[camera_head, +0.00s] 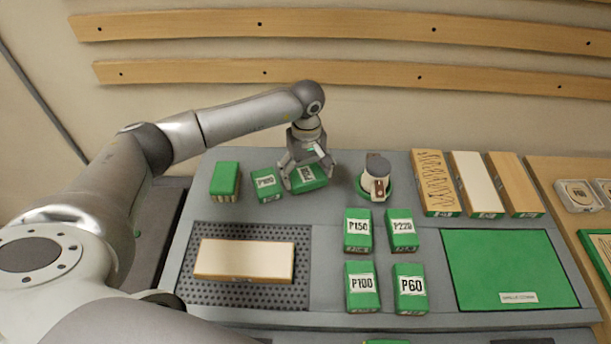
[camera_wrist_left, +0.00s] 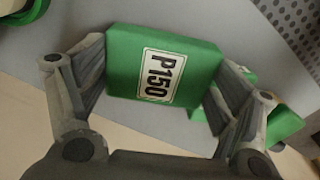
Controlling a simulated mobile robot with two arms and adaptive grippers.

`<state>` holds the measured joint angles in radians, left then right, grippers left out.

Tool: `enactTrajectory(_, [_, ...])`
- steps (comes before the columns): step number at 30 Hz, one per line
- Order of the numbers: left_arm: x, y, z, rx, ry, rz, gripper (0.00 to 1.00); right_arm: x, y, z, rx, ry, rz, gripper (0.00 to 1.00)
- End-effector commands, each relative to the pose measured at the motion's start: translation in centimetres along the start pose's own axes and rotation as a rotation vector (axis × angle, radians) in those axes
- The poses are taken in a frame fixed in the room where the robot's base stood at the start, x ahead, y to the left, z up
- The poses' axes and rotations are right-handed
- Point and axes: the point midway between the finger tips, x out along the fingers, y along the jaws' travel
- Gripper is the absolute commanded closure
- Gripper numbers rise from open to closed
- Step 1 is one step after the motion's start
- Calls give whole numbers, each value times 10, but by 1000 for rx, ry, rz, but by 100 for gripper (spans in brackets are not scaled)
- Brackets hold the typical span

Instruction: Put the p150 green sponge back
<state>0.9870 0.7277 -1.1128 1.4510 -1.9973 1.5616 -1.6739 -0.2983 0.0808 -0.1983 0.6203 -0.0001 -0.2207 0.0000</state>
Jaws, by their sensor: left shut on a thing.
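My left gripper (camera_head: 307,172) is shut on a green sponge labelled P150 (camera_head: 313,181), near the back of the grey bench top. In the left wrist view the sponge (camera_wrist_left: 195,72) sits between the fingers (camera_wrist_left: 160,95), its P150 label facing the camera. I cannot tell whether it touches the bench. A second green block marked P150 (camera_head: 358,246) stands in the front middle group, beside blocks marked P220 (camera_head: 402,243), P100 (camera_head: 362,301) and P60 (camera_head: 411,304). My right gripper is not in view.
A labelled green block (camera_head: 266,194) and a green-topped brush-like block (camera_head: 225,178) stand left of the gripper. A sander (camera_head: 375,175) stands to its right. A pale board (camera_head: 244,260) lies on the perforated mat (camera_head: 306,240). A green mat (camera_head: 508,262) lies right; boards (camera_head: 478,187) stand behind it.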

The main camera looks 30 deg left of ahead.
Motion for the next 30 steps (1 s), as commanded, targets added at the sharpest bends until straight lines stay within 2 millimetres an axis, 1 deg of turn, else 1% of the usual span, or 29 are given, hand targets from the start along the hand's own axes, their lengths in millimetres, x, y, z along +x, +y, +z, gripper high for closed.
enactTrajectory(5, [10,1,-8,-1,0,-2,37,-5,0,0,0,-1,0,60])
enactTrajectory(6, [15,0,-6,-1,-4,-5,37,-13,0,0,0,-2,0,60])
enactTrajectory(10, [32,1,-6,-1,-3,-2,37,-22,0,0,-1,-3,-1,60])
enactTrajectory(13, [39,0,-7,-1,0,-2,37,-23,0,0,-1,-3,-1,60])
enactTrajectory(20, [40,1,-7,0,0,-1,37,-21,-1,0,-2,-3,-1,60])
enactTrajectory(23, [44,1,-7,0,0,-1,37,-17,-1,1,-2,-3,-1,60])
enactTrajectory(24, [43,1,-7,0,0,-1,14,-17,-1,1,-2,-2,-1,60])
enactTrajectory(27, [42,0,-7,-1,0,-1,1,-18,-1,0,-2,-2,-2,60])
enactTrajectory(30, [42,0,-7,-1,0,-1,0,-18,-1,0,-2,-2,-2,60])
